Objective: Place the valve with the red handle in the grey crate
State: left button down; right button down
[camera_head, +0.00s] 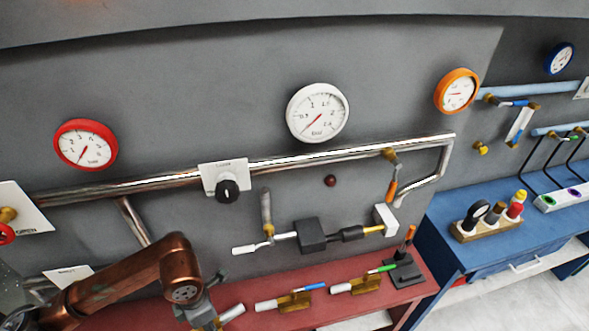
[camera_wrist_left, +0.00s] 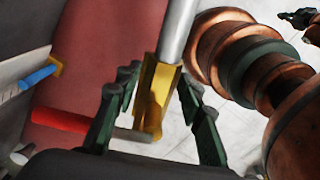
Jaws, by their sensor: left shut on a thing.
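The valve with the red handle (camera_wrist_left: 62,122) shows in the left wrist view, with a brass body (camera_wrist_left: 157,92) and a grey pipe end (camera_wrist_left: 177,30). My left gripper (camera_wrist_left: 155,110) is shut on its brass body, with dark green fingers on both sides. In the head view my left gripper (camera_head: 205,314) is at the bottom edge, by the front of the red bench. A pale pipe end of the held valve (camera_head: 232,314) sticks out there; its red handle is hidden. I see no grey crate.
On the red bench (camera_head: 425,277) lie a blue-handled valve (camera_head: 292,301) and a green-handled valve (camera_head: 358,284), right of my gripper. A dark stand with an orange handle (camera_head: 402,268) is at its right end. Wall pipes (camera_head: 290,160) run behind. A blue bench (camera_head: 490,250) stands right.

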pick_arm(q)
jog(key=m, duration=0.3)
jog(key=w+m, duration=0.1)
jog(key=m, duration=0.1)
jog(key=shift+w+d+r+m, duration=0.1)
jog(key=shift+w+d+m, duration=0.1)
jog(key=shift+m, duration=0.2)
jog(key=m, duration=0.3)
jog(key=w+m, duration=0.1)
jog(key=m, duration=0.3)
jog(key=shift+w+d, duration=0.15)
jog(key=shift+w, duration=0.05)
jog(key=m, duration=0.4)
jog(key=w+m, duration=0.1)
jog(key=m, duration=0.3)
jog(key=w+m, duration=0.1)
jog(key=m, duration=0.3)
jog(key=shift+w+d, duration=0.15)
jog(key=shift+d, duration=0.1)
